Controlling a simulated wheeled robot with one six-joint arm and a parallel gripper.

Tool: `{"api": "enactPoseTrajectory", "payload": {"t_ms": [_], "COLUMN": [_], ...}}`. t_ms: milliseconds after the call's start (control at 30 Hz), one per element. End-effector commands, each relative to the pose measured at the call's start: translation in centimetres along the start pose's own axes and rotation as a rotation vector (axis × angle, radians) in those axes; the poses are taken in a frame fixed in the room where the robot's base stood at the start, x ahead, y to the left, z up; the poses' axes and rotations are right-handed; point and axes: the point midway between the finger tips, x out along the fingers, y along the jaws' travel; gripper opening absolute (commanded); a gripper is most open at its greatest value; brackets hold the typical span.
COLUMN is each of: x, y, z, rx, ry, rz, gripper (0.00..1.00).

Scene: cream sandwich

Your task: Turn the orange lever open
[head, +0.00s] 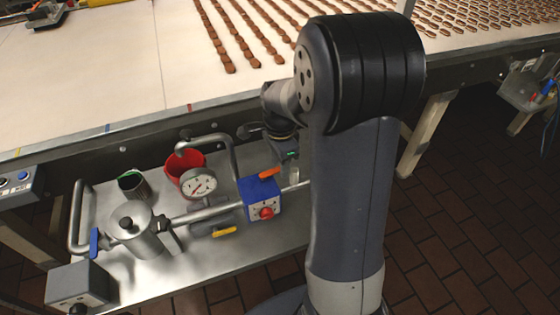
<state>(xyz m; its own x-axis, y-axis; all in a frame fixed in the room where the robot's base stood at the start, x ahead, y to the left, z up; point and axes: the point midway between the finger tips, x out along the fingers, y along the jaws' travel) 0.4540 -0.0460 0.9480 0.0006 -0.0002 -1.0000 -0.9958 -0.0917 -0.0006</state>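The orange lever (269,172) sits on top of a blue box (260,198) with a red knob on its front, on the pipework over the metal cart. The lever lies at a slight slant, its right end higher in the picture. My gripper (289,158) is just right of and behind the lever, small and partly hidden by my own arm. I cannot tell whether it touches the lever, or whether its fingers are open or shut.
The metal cart (240,258) also carries a round gauge (199,184), a red bucket (184,165), a steel canister (138,236), curved pipes and a yellow handle (224,232). A conveyor (130,80) with rows of biscuits runs behind. Tiled floor (450,220) lies open at right.

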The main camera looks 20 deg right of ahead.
Motion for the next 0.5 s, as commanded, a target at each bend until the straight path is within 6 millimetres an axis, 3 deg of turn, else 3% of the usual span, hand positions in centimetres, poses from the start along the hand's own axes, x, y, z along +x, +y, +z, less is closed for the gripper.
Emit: {"api": "enactPoseTrajectory", "payload": {"t_ms": [233, 500], "x": [-1.2, -6.6], "y": [-0.1, -0.1], "z": [0.0, 0.0], "rx": [0.0, 0.0], "ry": [0.0, 0.001], "rz": [-0.002, -0.006], "gripper": [0.38, 0.38]}}
